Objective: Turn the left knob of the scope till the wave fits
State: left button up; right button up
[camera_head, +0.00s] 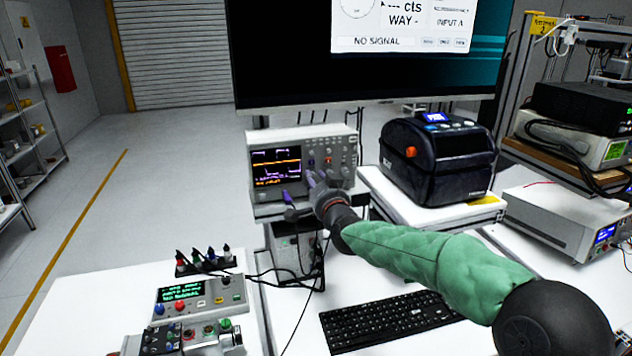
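The scope (297,136) is a pale box with a dark screen (276,168) on its left half. An orange horizontal trace and small orange text show on the screen; the wave's exact shape is too small to read. Small knobs and buttons sit right of the screen, and a small knob (311,163) shows at the left of this group. My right gripper (300,188) is in front of the scope's lower face, with its dark purple fingers apart. It covers part of the lower panel, and I cannot tell whether it touches a knob. My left gripper is out of view.
A black label printer (437,160) stands right of the scope. A keyboard (388,318) lies below my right arm. A control box (202,294) with a green-text display and cables sits at the lower left. A large monitor (370,75) reading "NO SIGNAL" hangs behind.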

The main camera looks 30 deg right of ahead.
grip_shut()
jog(key=m+b, duration=0.2)
jog(key=b, duration=0.1)
jog(key=shift+f+m, duration=0.1)
jog(key=shift+m, duration=0.2)
jog(key=shift+m+b, duration=1.55)
jog(key=shift+m, duration=0.05)
jog(key=shift+d+r, duration=0.1)
jog(key=shift+r, duration=0.1)
jog(key=shift+o, duration=1.8)
grip_release()
jog(key=shift+s, duration=0.1)
